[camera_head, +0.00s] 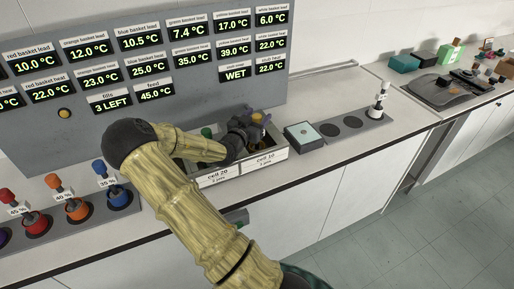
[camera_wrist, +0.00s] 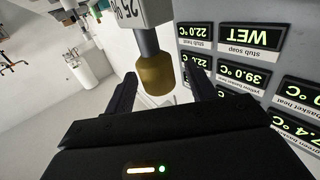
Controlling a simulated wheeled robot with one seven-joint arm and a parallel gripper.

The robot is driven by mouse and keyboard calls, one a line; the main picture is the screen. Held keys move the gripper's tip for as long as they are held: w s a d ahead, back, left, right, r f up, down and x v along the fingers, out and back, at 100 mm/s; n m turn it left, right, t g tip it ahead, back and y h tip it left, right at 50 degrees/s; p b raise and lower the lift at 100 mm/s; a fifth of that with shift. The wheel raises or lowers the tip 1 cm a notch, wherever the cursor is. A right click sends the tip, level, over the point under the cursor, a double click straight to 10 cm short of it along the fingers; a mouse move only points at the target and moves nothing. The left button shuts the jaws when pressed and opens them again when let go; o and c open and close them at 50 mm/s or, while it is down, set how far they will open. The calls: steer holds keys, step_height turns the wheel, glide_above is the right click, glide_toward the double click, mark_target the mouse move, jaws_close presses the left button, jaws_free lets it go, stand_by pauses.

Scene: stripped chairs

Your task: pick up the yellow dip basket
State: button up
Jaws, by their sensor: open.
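The yellow dip basket (camera_wrist: 155,75) shows in the wrist view as a yellow cylindrical top on a grey stem, with a white percent tag. It stands between the two open fingers of my gripper (camera_wrist: 161,72), with gaps visible beside it. In the head view its small yellow top (camera_head: 257,117) shows at the far end of my arm. My dark gripper (camera_head: 247,127) is beside it, over the labelled tray. The lower part of the basket is hidden in both views.
Red (camera_head: 8,196), orange (camera_head: 54,182) and blue (camera_head: 98,166) baskets stand in cups on the left. A green top (camera_head: 207,132) is close to my wrist. The display panel (camera_head: 150,100) rises behind. A pale green-topped box (camera_head: 304,134) stands right of the tray (camera_head: 272,160).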

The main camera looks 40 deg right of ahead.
jaws_close()
steer(key=shift+r, duration=0.15)
step_height(320, 180, up, 10)
steer(key=shift+f+b, duration=0.1)
steer(key=shift+b, duration=0.75)
stand_by(0.3)
